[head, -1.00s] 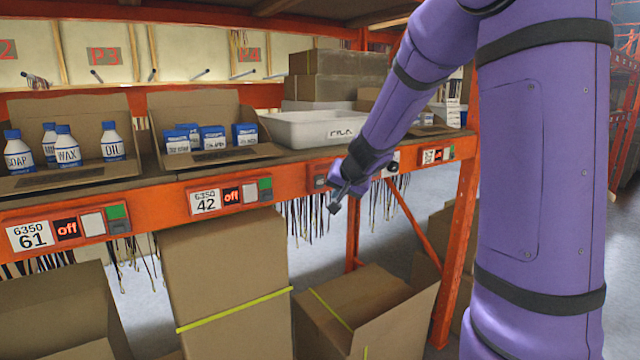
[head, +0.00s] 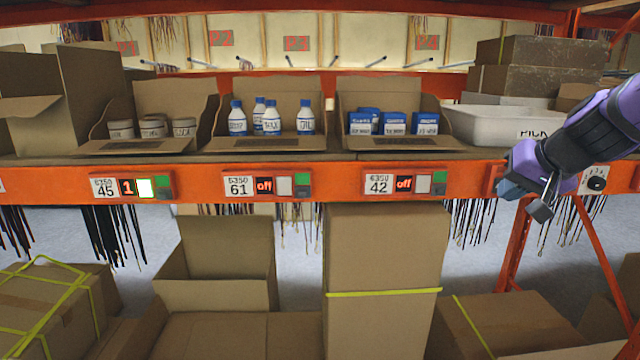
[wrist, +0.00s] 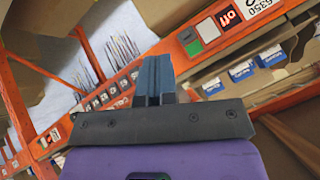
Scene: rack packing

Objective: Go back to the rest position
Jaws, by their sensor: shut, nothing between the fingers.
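My gripper (head: 544,205) hangs at the right of the head view, at the end of my purple arm, in front of the orange shelf beam. It is shut and holds nothing. In the wrist view, its dark fingers (wrist: 153,80) are pressed together, with the beam and its labels beyond. The gripper hides a part of the beam right of the label 42.
The orange beam (head: 335,183) carries labels 45, 61 and 42; the 45 display shows 1. Above it stand boxes of jars (head: 153,127), bottles (head: 271,119) and blue cartons (head: 394,123), and a white tote (head: 490,125). Cardboard boxes (head: 385,250) fill the space below.

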